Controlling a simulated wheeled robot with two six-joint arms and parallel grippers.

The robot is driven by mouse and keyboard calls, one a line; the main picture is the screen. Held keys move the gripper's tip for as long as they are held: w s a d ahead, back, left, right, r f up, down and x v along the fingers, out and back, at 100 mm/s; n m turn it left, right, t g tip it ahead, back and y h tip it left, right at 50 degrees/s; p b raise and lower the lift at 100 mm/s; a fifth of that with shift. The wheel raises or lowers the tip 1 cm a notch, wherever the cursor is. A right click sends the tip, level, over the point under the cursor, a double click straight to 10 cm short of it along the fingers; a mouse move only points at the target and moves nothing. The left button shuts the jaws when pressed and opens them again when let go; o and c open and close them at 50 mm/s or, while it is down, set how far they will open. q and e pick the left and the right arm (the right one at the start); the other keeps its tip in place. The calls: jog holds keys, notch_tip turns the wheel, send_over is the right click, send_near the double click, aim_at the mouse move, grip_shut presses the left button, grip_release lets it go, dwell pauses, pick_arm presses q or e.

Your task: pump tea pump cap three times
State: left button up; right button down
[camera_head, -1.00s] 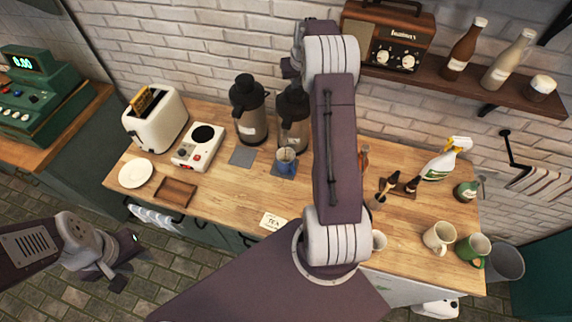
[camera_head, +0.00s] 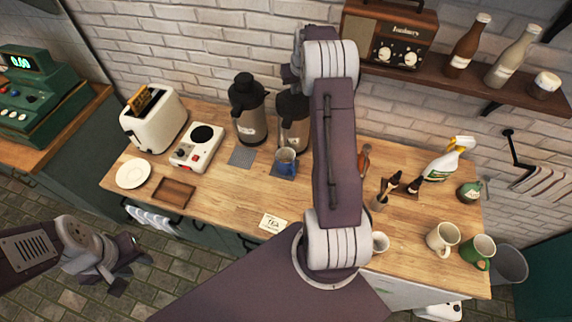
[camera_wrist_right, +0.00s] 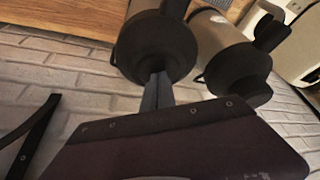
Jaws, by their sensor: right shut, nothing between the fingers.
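Two dark-capped pump dispensers stand at the back of the counter. The right one (camera_head: 293,135) has a blue mug (camera_head: 286,161) in front and a card reading TEA (camera_head: 272,223) nearer the front edge. My right gripper (camera_wrist_right: 157,88) is shut and empty, with its fingertips at the black pump cap (camera_wrist_right: 155,48) in the wrist view; they appear to touch it. In the head view my right arm hides part of that dispenser and most of the gripper. My left gripper (camera_head: 122,268) hangs low, away from the counter; its jaw opening is unclear.
The left pump dispenser (camera_head: 249,122) stands close beside the right one. A white toaster (camera_head: 152,120), a small hotplate (camera_head: 197,148), a plate (camera_head: 133,174) and a wooden tray (camera_head: 174,192) lie further left. A wall shelf (camera_head: 455,78) with a radio and bottles is on the right.

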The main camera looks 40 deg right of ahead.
jog(key=shift+s+f, duration=0.1)
jog(key=shift+f, duration=0.05)
jog(key=shift+r+p, duration=2)
jog(key=shift+r, duration=0.5)
jog(key=shift+f, duration=0.15)
